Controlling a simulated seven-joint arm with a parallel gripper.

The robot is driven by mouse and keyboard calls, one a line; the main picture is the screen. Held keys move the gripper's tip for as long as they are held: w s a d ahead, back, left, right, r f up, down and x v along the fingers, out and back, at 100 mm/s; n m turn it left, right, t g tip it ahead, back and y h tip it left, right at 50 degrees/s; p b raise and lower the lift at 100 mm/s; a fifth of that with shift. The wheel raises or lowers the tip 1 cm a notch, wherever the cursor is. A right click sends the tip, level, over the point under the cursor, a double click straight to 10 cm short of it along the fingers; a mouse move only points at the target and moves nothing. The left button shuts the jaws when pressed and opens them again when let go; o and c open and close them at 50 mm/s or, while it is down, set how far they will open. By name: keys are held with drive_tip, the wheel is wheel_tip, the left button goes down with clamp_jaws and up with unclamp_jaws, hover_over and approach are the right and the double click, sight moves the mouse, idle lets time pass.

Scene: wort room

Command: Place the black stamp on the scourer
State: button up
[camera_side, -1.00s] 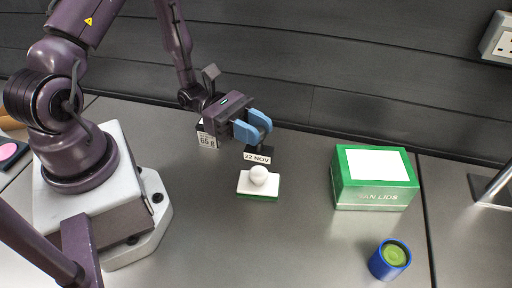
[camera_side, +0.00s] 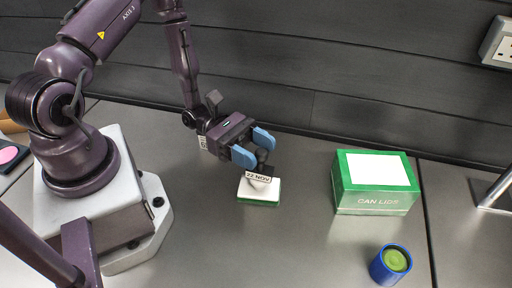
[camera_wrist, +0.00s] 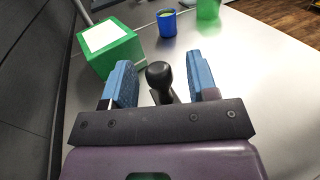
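The black stamp (camera_side: 262,157), with a white "22 NOV" label, is over the white-and-green scourer (camera_side: 246,192) in the side view and looks tilted. A rounded white object (camera_side: 264,188) on the scourer is partly covered by the stamp; what exactly the stamp touches is unclear. My gripper (camera_side: 255,148) is open around the stamp's upper part. In the wrist view the stamp's round black knob (camera_wrist: 159,74) stands between the two blue fingers of my gripper (camera_wrist: 161,84), with gaps on both sides. The scourer is hidden there.
A green-and-white can lids box (camera_side: 375,198) stands right of the scourer. A blue cup (camera_side: 389,265) with green contents is at the front right. The bench between the scourer and can lids box is clear.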

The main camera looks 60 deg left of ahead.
drive_tip(key=shift+a+r, duration=0.15)
drive_tip(key=v, duration=1.1)
drive_tip(key=s+d+r+m+y, duration=0.1)
drive_tip(key=s+r+m+y, duration=0.2)
drive_tip(key=r+m+y, duration=0.5)
drive_tip(key=s+d+r+m+g+y, duration=0.1)
drive_tip(key=s+d+r+m+y, duration=0.1)
drive_tip(key=r+m+y, duration=0.6)
wheel_tip(320, 180, up, 8)
drive_tip(key=s+m, duration=0.1)
drive_tip(key=m, duration=0.5)
drive_tip(key=shift+s+d+m+y, duration=0.15)
drive_tip(key=shift+d+m+y, duration=0.1)
drive_tip(key=shift+m+y, duration=0.05)
